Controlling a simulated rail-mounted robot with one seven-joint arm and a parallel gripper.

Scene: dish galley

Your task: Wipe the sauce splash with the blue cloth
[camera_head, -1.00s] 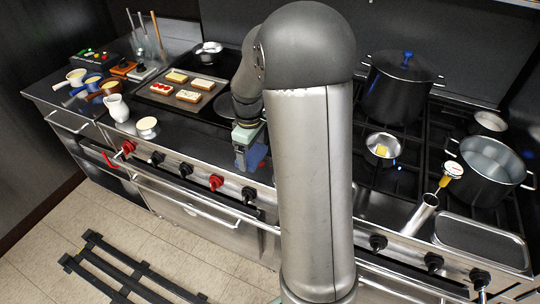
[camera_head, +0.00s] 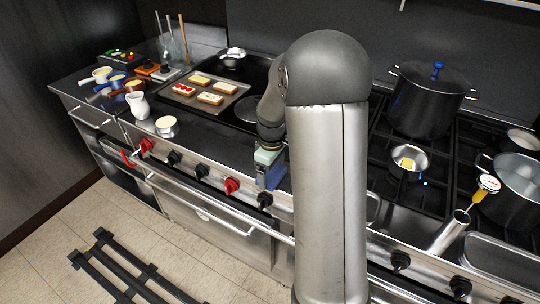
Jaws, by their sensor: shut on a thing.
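My gripper (camera_head: 268,178) points down over the front edge of the dark cooktop, just above a black knob. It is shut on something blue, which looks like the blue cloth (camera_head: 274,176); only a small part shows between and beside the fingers. I cannot tell whether the cloth touches the surface. The sauce splash is not visible; my arm hides part of the cooktop behind and right of the gripper.
A tray of bread slices (camera_head: 206,94), a white jug (camera_head: 139,106) and a small cup (camera_head: 166,127) stand to the left. A tall dark pot (camera_head: 428,103), a small pan (camera_head: 409,161) and a thermometer (camera_head: 488,184) are right. Knobs line the front.

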